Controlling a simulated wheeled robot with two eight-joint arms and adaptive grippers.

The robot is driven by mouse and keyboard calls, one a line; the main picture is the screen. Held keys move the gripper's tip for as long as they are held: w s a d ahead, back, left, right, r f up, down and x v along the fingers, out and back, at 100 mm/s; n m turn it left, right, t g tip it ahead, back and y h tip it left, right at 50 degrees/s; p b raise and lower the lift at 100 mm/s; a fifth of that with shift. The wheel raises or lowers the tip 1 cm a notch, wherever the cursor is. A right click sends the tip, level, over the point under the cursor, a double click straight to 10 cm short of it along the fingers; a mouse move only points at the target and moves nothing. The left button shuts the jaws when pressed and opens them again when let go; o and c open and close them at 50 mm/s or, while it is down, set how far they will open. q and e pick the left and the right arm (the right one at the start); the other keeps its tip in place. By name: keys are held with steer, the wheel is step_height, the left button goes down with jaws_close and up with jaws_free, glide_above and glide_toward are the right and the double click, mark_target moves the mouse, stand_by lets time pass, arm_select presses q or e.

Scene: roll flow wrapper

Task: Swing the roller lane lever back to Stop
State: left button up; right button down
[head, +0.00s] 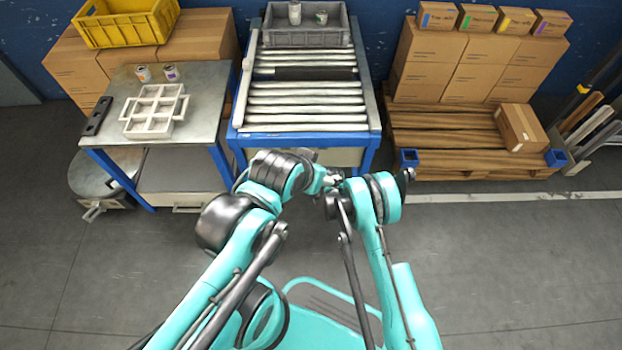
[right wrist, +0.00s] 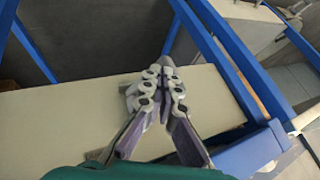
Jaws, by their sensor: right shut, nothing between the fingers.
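The roller lane (head: 306,127) stands at the centre of the head view, with metal rollers on a blue frame. I cannot make out its lever; my arms cover part of the lane's near side. My right gripper (right wrist: 164,74) is shut and empty in the right wrist view, its fingers together in front of a pale panel (right wrist: 60,119) between blue frame bars. A small grey piece shows at its tips; I cannot tell whether it is part of the gripper. My left gripper (head: 329,181) is small and partly hidden where my arms meet, and its fingers are not clear.
A grey crate (head: 306,38) with cans sits at the lane's far end. A metal table (head: 203,103) on the left holds a white divided tray (head: 148,128) and two cans. On the right, a wooden pallet (head: 440,130) carries cartons. The grey floor at the right front is clear.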

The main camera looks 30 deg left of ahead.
arm_select(q)
steer(key=shift+s+a, duration=0.1)
steer(key=shift+a, duration=0.2)
arm_select(e)
steer(key=shift+s+a, duration=0.2)
steer(key=shift+a, duration=0.3)
steer(key=shift+a, duration=0.15)
steer(key=shift+r, duration=0.1)
